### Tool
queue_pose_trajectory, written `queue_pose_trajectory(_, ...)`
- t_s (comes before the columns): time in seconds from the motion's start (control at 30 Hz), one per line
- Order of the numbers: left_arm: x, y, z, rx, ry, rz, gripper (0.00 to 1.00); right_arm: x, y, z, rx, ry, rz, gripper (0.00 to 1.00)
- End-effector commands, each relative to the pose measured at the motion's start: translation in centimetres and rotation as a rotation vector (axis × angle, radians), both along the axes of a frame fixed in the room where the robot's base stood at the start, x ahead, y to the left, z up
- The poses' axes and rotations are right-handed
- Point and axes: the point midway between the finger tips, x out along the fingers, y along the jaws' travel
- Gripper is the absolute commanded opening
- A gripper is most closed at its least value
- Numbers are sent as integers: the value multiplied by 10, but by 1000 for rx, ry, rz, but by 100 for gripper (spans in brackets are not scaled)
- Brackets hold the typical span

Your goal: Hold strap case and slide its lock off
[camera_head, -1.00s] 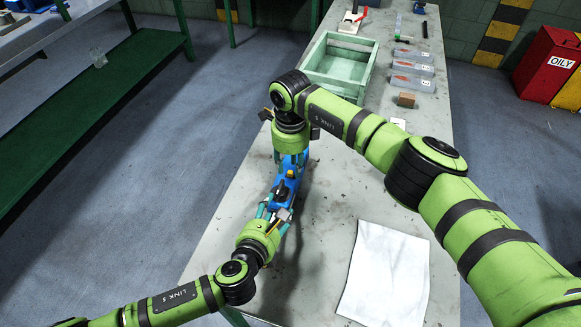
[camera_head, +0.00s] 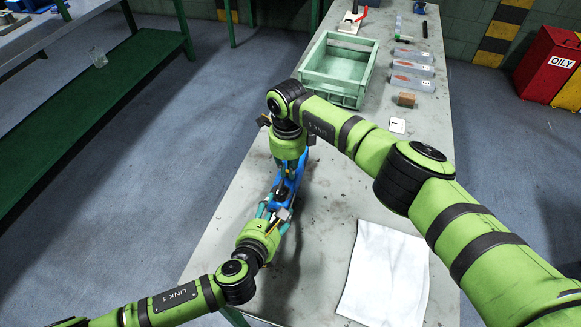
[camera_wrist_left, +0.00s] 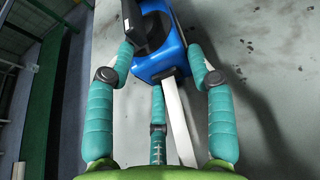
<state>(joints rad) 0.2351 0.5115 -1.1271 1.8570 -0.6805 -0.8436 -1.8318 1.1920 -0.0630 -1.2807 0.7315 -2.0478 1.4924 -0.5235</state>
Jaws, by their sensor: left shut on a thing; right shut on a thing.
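The blue strap case (camera_head: 277,197), with black parts on top, is between my two grippers above the grey table. My left gripper (camera_head: 277,211) is shut on its near end. In the left wrist view the blue case (camera_wrist_left: 160,65) sits between my left fingertips (camera_wrist_left: 160,52), with a black part at its upper left and a pale strap (camera_wrist_left: 177,115) running down from it. My right gripper (camera_head: 288,172) comes from above at the far end of the case and is shut on a part there. The lock is mostly hidden by this gripper, so its exact position cannot be told.
A green crate (camera_head: 318,88) stands farther back on the table. Several clear packets (camera_head: 412,69) and a brown block (camera_head: 406,99) lie to its right. A white sheet (camera_head: 385,270) lies at the front right. My right arm crosses over the table.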

Motion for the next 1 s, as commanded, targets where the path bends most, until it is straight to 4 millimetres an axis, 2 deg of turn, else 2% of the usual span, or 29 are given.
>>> queue_pose_trajectory(0.23, -4, -1, -3, -1, 10, -3, 5, 8, 14, 1, -2, -12, -4, 0)
queue_pose_trajectory(0.57, -4, -2, -4, -2, 11, -5, 6, 10, 15, 2, -1, -17, -5, 0)
queue_pose_trajectory(0.6, -4, -2, -4, -3, 11, -5, 6, 10, 14, 2, -1, -17, -5, 21)
queue_pose_trajectory(0.63, -5, -2, -4, -3, 12, -6, 5, 10, 14, 2, -1, -17, -5, 33)
queue_pose_trajectory(0.67, -5, -2, -4, -3, 12, -5, 5, 10, 14, 2, 0, -18, -5, 35)
queue_pose_trajectory(1.0, -4, -1, -4, -2, 12, -3, 5, 8, 16, 2, 0, -10, -3, 35)
